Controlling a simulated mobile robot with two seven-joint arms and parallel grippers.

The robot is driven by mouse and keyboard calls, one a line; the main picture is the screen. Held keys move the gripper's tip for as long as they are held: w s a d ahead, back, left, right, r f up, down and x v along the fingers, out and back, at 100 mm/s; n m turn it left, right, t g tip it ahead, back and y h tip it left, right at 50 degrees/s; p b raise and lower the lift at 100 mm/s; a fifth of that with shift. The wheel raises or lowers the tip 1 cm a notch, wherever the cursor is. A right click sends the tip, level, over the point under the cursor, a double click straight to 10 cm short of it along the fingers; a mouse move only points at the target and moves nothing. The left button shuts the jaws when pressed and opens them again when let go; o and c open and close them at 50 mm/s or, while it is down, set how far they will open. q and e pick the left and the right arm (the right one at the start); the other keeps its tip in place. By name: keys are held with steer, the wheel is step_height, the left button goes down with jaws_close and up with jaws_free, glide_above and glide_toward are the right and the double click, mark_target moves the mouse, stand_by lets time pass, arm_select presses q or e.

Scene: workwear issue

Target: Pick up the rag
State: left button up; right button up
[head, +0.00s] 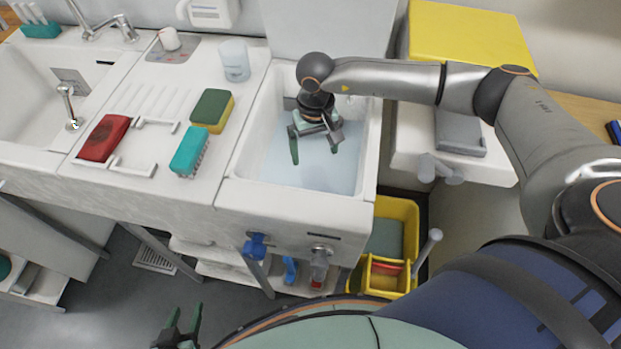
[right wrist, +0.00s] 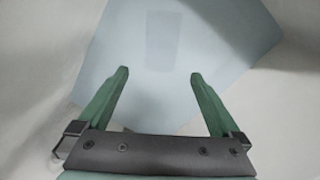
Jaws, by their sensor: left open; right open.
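My right gripper (head: 315,152) is open and points down into the white right-hand basin. In the right wrist view its two green fingers (right wrist: 159,75) are apart, with nothing between them. Below them is a flat pale blue area (right wrist: 180,35) with straight edges; it also covers the basin floor in the head view (head: 305,175). I cannot tell whether it is the rag or water. No other thing is clearly a rag. My left gripper (head: 185,315) is open and empty, low at the bottom edge, in front of the counter.
The basin walls (head: 252,125) enclose the right gripper. On the counter to the left are a green-yellow sponge (head: 212,110), a teal brush (head: 188,152), a red block (head: 103,138) and a clear cup (head: 235,60). A yellow bucket (head: 398,208) stands below right.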

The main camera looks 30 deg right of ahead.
mark_target(314, 177)
step_height(314, 177, down, 10)
steer(key=shift+a+r+p, duration=0.1)
steer(key=shift+p, duration=0.2)
steer(key=c, duration=1.5)
steer(key=shift+r, duration=0.15)
